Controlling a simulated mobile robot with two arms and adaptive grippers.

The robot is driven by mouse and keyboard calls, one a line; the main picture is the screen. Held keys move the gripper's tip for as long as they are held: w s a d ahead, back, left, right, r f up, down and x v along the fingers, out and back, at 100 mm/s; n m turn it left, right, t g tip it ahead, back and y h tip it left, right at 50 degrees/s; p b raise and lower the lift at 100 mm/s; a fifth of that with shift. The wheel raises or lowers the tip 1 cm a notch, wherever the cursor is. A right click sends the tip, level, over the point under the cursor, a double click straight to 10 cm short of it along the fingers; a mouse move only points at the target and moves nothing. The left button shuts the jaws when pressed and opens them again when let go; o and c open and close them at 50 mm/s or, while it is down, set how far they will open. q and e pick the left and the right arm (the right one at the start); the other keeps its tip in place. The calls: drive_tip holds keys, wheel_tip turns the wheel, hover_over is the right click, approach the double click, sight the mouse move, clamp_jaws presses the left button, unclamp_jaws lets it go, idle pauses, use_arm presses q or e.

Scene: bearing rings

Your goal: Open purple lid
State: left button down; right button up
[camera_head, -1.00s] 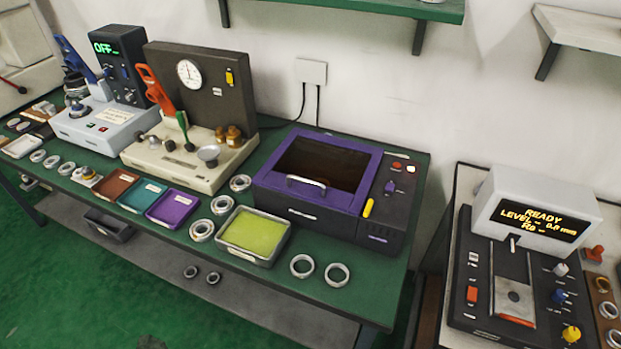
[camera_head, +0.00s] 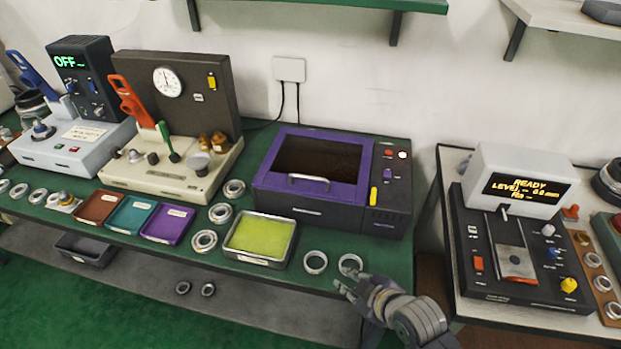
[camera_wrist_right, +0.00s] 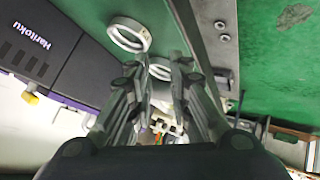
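The purple lid (camera_head: 266,165) lies closed on top of the dark box machine (camera_head: 305,208) at the middle of the head view. It has a dark window and a silver bar handle (camera_head: 309,181) along its front edge. My right gripper (camera_head: 345,279) is at the bench's front edge, below and right of the lid, apart from the handle. Its fingers are spread and empty in the right wrist view (camera_wrist_right: 158,72). That view also shows the machine's dark side (camera_wrist_right: 48,50) with a purple strip. My left gripper is not in view.
A metal ring (camera_head: 350,264) lies just beyond my right fingertips, with another ring (camera_head: 315,262) to its left. A tray with a yellow-green pad (camera_head: 258,259) stands in front of the machine. A grey-topped device (camera_head: 527,170) stands on the right table.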

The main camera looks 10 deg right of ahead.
drive_tip(key=w+a+r+n+t+y, duration=0.25)
drive_tip(key=w+r+n, duration=0.3)
drive_tip(key=w, duration=0.45)
drive_tip(key=n+t+y, duration=0.2)
drive_tip(key=n+t, duration=0.2)
drive_tip(key=n, duration=0.1)
approach(312, 180)
drive_tip(key=shift+g+h, duration=0.25)
drive_tip(key=x, duration=0.7)
drive_tip(key=p+x, duration=0.1)
drive_tip(key=x, duration=0.3)
drive_tip(key=shift+r, duration=0.3)
drive_tip(key=shift+c, duration=0.3)
clamp_jaws()
